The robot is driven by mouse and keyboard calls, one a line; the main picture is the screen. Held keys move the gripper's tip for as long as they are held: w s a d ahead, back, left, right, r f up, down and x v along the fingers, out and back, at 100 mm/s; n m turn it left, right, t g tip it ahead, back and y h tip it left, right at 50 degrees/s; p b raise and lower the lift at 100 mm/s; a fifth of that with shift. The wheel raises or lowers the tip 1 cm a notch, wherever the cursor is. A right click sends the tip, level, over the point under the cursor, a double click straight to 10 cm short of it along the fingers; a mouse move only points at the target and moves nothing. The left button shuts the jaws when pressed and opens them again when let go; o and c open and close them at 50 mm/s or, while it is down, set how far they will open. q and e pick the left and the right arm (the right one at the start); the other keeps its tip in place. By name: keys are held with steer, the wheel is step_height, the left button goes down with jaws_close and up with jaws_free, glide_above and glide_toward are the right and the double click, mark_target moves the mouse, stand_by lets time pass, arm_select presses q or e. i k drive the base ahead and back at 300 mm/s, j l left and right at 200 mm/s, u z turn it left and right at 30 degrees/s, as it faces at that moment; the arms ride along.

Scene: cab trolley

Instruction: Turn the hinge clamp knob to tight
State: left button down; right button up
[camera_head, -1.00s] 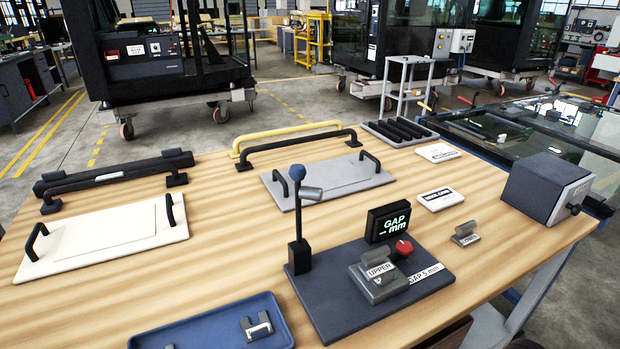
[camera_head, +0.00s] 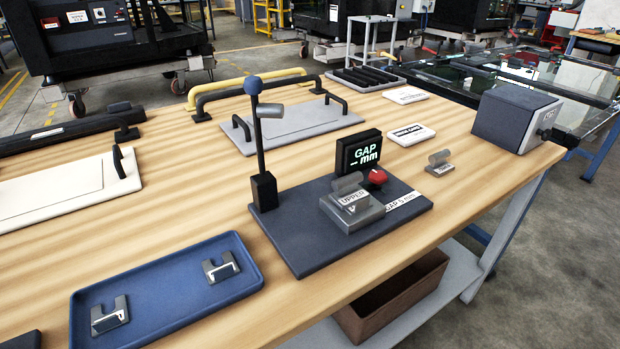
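A dark fixture plate (camera_head: 300,258) lies on the wooden table. On it is a grey hinge block (camera_head: 352,208) labelled "UPPER". Right behind this block is a round red knob (camera_head: 376,177), most likely the hinge clamp knob; no mark showing its turn position can be made out. A black display (camera_head: 358,151) reading "GAP -- mm" stands behind it. A post (camera_head: 260,140) with a blue ball top rises at the plate's left. Neither gripper shows in the head view.
A blue tray (camera_head: 160,318) with two metal brackets lies front left. A smaller grey hinge piece (camera_head: 439,163) lies right of the plate. A grey box (camera_head: 513,118) with a black side knob stands at the right edge. A brown bin (camera_head: 395,300) sits on the shelf below.

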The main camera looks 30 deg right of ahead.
mark_target(378, 177)
steer(key=z, duration=1.25)
